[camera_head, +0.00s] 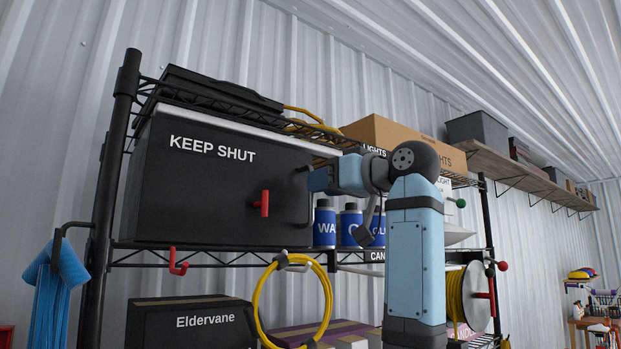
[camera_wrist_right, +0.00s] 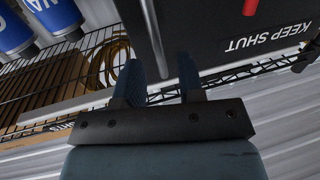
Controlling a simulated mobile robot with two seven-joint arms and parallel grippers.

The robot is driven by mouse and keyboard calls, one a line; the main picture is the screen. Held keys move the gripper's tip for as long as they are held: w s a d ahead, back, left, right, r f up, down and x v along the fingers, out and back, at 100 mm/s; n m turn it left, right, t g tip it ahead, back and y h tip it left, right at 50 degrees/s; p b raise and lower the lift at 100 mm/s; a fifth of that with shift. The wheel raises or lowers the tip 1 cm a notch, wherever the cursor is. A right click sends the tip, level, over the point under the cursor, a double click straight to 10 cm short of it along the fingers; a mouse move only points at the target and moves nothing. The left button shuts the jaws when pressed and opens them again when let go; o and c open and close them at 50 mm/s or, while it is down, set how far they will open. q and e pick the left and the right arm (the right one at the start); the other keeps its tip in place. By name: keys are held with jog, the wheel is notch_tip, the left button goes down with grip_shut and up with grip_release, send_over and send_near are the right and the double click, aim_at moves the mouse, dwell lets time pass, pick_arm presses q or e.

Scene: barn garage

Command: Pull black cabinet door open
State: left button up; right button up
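The black cabinet (camera_head: 200,190) with "KEEP SHUT" on its door sits on the wire rack, and its door looks closed. A dark vertical bar handle (camera_head: 308,197) is at the door's right edge. My right gripper (camera_head: 314,180) is beside the handle's upper part, its fingertips partly hidden. In the right wrist view its two blue fingers (camera_wrist_right: 158,78) are apart, with the grey handle bar (camera_wrist_right: 155,38) in line with the gap between them. I cannot tell whether they touch it. The door (camera_wrist_right: 210,35) also shows there. My left gripper is not in view.
A red hook (camera_head: 264,204) sticks out from the door front. Blue bottles (camera_head: 325,224) stand right of the cabinet, close to my right arm. A yellow cable coil (camera_head: 262,310) hangs below the shelf. A cardboard box (camera_head: 390,133) is above.

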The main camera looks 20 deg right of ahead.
aim_at(312, 217)
jog(key=shift+p+x, duration=0.4)
jog(key=shift+x, duration=1.45)
grip_shut()
jog(key=shift+s, duration=0.1)
